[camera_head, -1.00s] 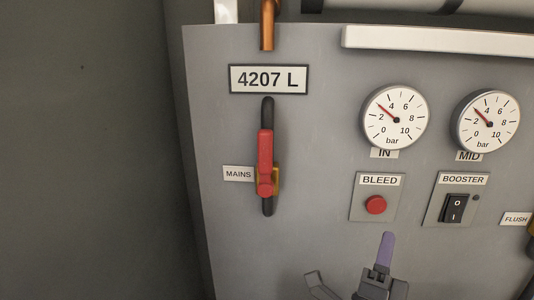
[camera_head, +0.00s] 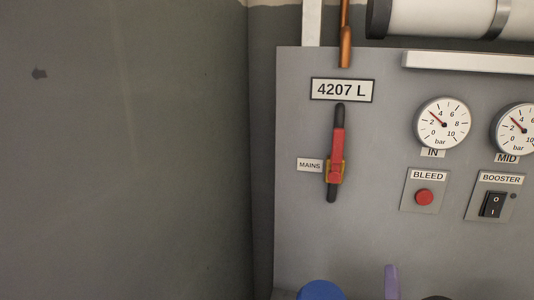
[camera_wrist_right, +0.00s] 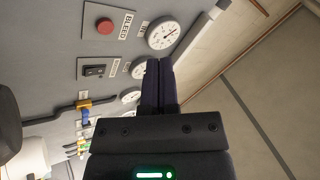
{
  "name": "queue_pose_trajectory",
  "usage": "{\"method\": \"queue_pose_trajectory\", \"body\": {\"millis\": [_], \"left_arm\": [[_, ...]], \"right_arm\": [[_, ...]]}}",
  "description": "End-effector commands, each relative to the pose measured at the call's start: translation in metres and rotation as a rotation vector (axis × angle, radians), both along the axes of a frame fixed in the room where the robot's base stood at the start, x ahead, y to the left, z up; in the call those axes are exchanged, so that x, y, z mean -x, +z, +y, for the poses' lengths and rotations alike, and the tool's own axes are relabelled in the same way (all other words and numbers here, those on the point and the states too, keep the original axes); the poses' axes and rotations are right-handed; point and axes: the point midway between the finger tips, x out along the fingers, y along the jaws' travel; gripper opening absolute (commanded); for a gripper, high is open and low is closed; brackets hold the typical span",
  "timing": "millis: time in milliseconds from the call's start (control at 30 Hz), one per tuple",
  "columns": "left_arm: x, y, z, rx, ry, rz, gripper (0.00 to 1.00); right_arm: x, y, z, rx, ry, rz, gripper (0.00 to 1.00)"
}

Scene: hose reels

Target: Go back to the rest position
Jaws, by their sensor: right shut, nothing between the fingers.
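My right gripper (camera_head: 391,282) shows at the bottom of the head view as a purple finger, in front of the lower part of the grey panel (camera_head: 385,235). In the right wrist view its dark fingers (camera_wrist_right: 160,85) are together and empty, apart from the panel controls. My left gripper is not in view. The red MAINS lever (camera_head: 337,155) stands upright on the panel. The red BLEED button (camera_head: 424,197) and the black BOOSTER switch (camera_head: 493,204) are to its right, with nothing touching them.
Gauges (camera_head: 443,124) sit above the controls, and a white bar (camera_head: 470,63) runs along the panel top. A copper pipe (camera_head: 345,45) comes down at the top. A blue rounded thing (camera_head: 320,290), unclear, is cut off below.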

Motion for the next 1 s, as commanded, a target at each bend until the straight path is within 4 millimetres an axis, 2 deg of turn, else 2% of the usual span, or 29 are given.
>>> {"method": "queue_pose_trajectory", "body": {"millis": [167,267,367,500,633,800,900,1000], "left_arm": [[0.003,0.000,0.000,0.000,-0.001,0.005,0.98],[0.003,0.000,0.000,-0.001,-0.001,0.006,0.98],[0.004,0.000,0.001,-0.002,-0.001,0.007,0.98],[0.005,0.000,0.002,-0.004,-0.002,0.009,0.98],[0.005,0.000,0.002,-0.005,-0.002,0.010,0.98],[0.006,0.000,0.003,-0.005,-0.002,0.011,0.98],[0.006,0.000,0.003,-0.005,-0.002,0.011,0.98],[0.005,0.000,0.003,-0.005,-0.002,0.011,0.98]], "right_arm": [[0.002,-0.033,0.030,0.173,0.121,0.252,0.00],[0.011,-0.061,0.048,0.300,0.203,0.441,0.00],[0.029,-0.093,0.062,0.438,0.285,0.646,0.00],[0.069,-0.138,0.073,0.627,0.399,0.948,0.00],[0.116,-0.171,0.070,0.781,0.493,1.221,0.00],[0.183,-0.194,0.057,0.933,0.601,1.547,0.00],[0.222,-0.198,0.047,1.001,0.662,1.727,0.00],[0.220,-0.231,0.047,1.005,0.678,1.760,0.00]]}}
